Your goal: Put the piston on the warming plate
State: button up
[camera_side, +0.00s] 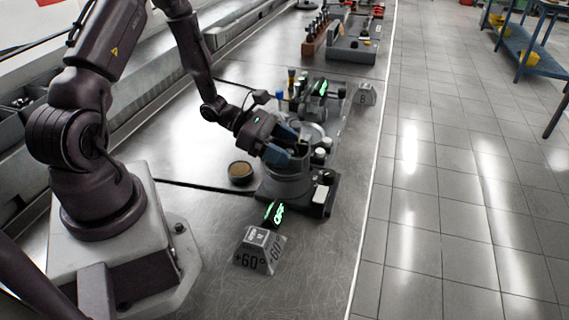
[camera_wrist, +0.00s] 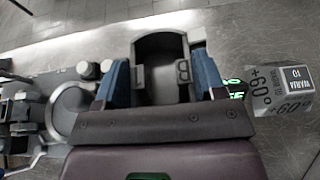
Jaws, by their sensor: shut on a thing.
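The piston (camera_side: 287,186) is a grey, hollow cylinder. In the wrist view the piston (camera_wrist: 158,62) sits between the two blue fingers of my gripper (camera_wrist: 163,80). My gripper (camera_side: 282,148) is shut on its upper part, pointing down. The warming plate (camera_side: 322,197) is a dark, low unit with a lit green display, directly under the piston, which looks upright. The piston hides most of the plate's top, and I cannot tell whether its lower edge touches it. A grey +60° block (camera_side: 260,250) stands in front, and shows at the right in the wrist view (camera_wrist: 282,92).
A round brown-topped tin (camera_side: 240,172) stands left of the plate. A fixture with a shiny ring (camera_side: 312,132) and several knobs and tools is just behind. A block marked B (camera_side: 365,94) stands at the bench's right edge.

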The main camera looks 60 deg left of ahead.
jog(key=shift+f, duration=1.95)
jog(key=o, duration=1.2)
jog(key=shift+f, duration=0.15)
